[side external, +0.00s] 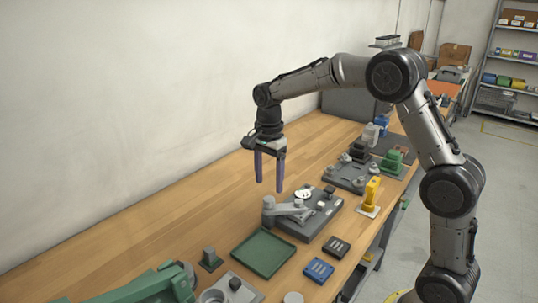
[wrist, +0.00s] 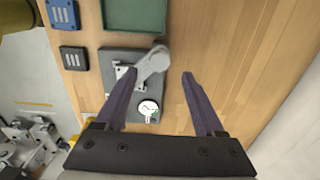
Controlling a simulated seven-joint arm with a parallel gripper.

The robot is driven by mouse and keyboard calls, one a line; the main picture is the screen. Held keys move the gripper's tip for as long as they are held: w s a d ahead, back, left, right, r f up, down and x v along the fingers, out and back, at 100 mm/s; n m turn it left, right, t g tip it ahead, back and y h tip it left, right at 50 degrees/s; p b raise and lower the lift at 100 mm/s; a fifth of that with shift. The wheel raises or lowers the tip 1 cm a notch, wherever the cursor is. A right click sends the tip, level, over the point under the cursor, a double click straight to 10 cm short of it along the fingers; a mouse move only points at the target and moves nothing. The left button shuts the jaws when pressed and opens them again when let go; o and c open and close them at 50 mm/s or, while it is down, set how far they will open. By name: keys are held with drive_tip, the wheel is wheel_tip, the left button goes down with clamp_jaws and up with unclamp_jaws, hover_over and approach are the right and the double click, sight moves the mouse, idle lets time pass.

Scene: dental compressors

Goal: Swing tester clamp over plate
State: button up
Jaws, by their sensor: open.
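The tester is a dark grey base (side external: 324,226) with a light grey swing clamp (side external: 290,210) pivoted on a round post at its left end. The clamp's arm lies over the base's near part, beside a small white round plate (side external: 303,194), not over it. In the wrist view the clamp (wrist: 152,66) shows between the finger lines, and the white plate (wrist: 148,108) lies closer to my palm. My gripper (side external: 269,187) is open and empty, its two purple fingers pointing down above and behind the clamp, apart from it. It also shows in the wrist view (wrist: 158,74).
A green tray (side external: 263,253) lies left of the tester. A dark block (side external: 336,247) and a blue block (side external: 318,270) sit in front. A yellow fixture (side external: 372,192) and another dark plate fixture (side external: 350,178) stand to the right. The bench (side external: 180,215) along the wall is clear.

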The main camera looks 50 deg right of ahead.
wheel_tip(320, 180, up, 8)
drive_tip(key=shift+r, duration=0.25)
drive_tip(key=shift+r, duration=0.1)
drive_tip(key=s+a+r+n+t, duration=0.35)
drive_tip(key=s+r, duration=0.55)
drive_tip(key=s, duration=0.4)
drive_tip(key=s+a+f+n+t, duration=0.2)
drive_tip(key=s+f+n, duration=0.9)
drive_tip(key=s+n, duration=0.3)
drive_tip(key=shift+s+n, duration=0.35)
drive_tip(key=shift+s, duration=0.2)
